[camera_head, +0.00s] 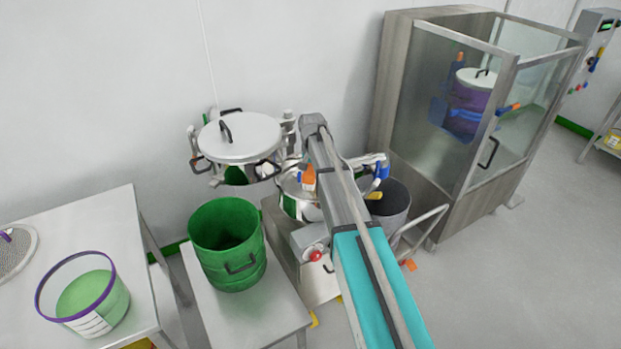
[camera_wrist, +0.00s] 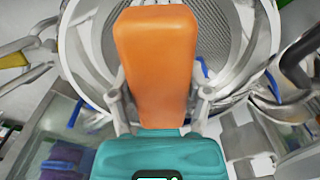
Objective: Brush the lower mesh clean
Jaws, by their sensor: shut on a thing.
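My gripper (camera_wrist: 159,95) is shut on an orange brush (camera_wrist: 155,50), one finger on each side of it. In the wrist view the brush hides the middle of the round grey mesh (camera_wrist: 222,40), which sits inside a pale metal ring (camera_wrist: 84,72). The brush is over the mesh in this view; I cannot tell whether its bristles touch it. In the head view the orange brush (camera_head: 308,177) shows small beside my arm, at the steel sieve body (camera_head: 289,184). The mesh surface is not clear there.
A lidded steel vessel (camera_head: 240,139) stands open-framed behind left. A green bucket (camera_head: 227,243) is on a bench at left. A purple-rimmed tub (camera_head: 97,309) is on the left table. A dark-lined bin (camera_head: 394,205) and glass cabinet (camera_head: 440,100) stand right. Right floor is clear.

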